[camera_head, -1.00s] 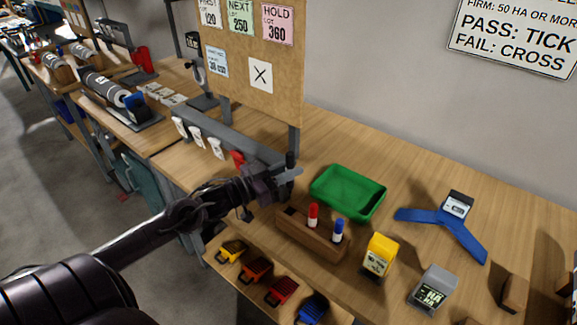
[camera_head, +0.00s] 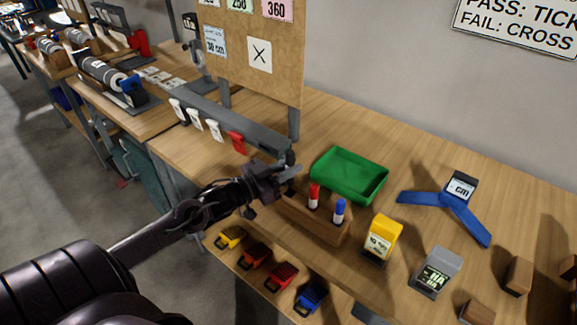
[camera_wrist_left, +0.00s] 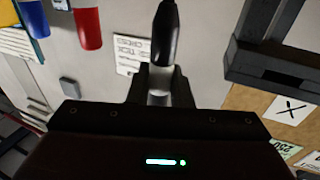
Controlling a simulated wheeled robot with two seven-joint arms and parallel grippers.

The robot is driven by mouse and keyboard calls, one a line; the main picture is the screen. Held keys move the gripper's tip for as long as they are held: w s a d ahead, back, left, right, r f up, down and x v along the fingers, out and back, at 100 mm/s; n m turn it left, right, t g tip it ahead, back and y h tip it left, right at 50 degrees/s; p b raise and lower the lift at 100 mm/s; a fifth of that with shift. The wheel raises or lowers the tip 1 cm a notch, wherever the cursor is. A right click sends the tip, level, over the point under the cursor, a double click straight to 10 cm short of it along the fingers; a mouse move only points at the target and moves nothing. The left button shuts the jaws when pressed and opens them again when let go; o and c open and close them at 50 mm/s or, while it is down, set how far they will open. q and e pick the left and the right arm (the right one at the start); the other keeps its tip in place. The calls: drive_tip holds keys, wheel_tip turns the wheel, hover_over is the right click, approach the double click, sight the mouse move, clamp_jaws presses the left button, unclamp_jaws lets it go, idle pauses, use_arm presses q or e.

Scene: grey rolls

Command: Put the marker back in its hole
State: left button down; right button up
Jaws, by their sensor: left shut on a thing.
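My left gripper (camera_head: 284,174) is just above the left end of a wooden marker block (camera_head: 318,222). It is shut on a black marker, clear in the left wrist view (camera_wrist_left: 165,35) between the fingers; in the head view it is hard to make out against the dark gripper. A red marker (camera_head: 314,197) and a blue marker (camera_head: 338,211) stand upright in the block. The block's left end, with its hole, is largely hidden by my gripper. My right gripper is not in view.
A green tray (camera_head: 349,176) lies just behind the block. A yellow device (camera_head: 382,238) and a grey device (camera_head: 436,271) stand to the right. A blue three-armed stand (camera_head: 446,212) is farther right. A grey rail with tags (camera_head: 228,130) lies behind my gripper.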

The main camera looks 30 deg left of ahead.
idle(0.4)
use_arm(q)
drive_tip(key=shift+p, duration=0.35)
drive_tip(key=shift+p, duration=0.6)
idle(0.9)
drive_tip(key=shift+f+b, duration=1.95)
drive_tip(key=shift+f, duration=1.35)
drive_tip(key=c, duration=1.2)
unclamp_jaws()
drive_tip(key=shift+c, duration=0.2)
